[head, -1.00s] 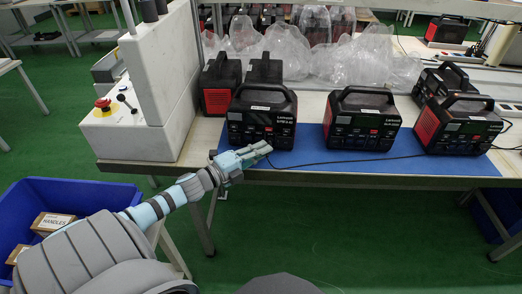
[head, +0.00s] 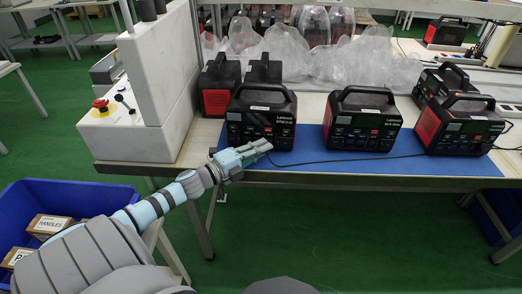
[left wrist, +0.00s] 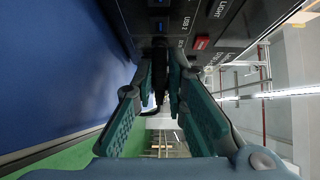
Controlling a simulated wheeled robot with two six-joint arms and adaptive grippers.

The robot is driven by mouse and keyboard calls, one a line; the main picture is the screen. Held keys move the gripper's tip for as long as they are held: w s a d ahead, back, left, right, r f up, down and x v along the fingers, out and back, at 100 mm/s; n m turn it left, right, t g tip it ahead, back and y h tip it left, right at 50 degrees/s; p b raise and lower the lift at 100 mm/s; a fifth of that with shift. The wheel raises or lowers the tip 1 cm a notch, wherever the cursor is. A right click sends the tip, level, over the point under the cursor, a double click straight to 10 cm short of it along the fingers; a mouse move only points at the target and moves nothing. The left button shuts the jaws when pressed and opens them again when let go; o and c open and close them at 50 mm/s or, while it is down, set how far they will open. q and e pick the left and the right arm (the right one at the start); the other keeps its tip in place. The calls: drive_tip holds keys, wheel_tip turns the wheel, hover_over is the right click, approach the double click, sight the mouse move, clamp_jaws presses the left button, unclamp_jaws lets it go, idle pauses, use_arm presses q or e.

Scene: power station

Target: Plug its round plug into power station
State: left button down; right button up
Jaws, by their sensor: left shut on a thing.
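The power station (head: 260,117) is a black box with a carry handle and red side, upright on the blue mat (head: 320,158) at the table's front edge. My left gripper (head: 268,147) is at its lower front. In the left wrist view, the left gripper (left wrist: 161,80) is shut on the black round plug (left wrist: 159,66), which is close against the front panel (left wrist: 185,25). The fingers hide much of the plug, and I cannot tell whether it is in a socket. A thin black cable (head: 345,159) runs right across the mat. My right gripper is not in view.
Two similar power stations (head: 361,120) (head: 460,125) stand to the right on the mat, with more behind. Clear plastic bags (head: 300,55) lie at the back. A white machine block (head: 155,80) stands left. A blue bin (head: 75,192) with boxes is on the floor.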

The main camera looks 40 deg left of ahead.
use_arm(q)
drive_tip(key=shift+w+a+f, duration=0.1)
drive_tip(key=shift+w, duration=0.05)
drive_tip(key=c, duration=1.5)
unclamp_jaws()
drive_tip(key=shift+c, duration=0.2)
drive_tip(key=v, duration=0.7)
drive_tip(key=shift+s, duration=0.25)
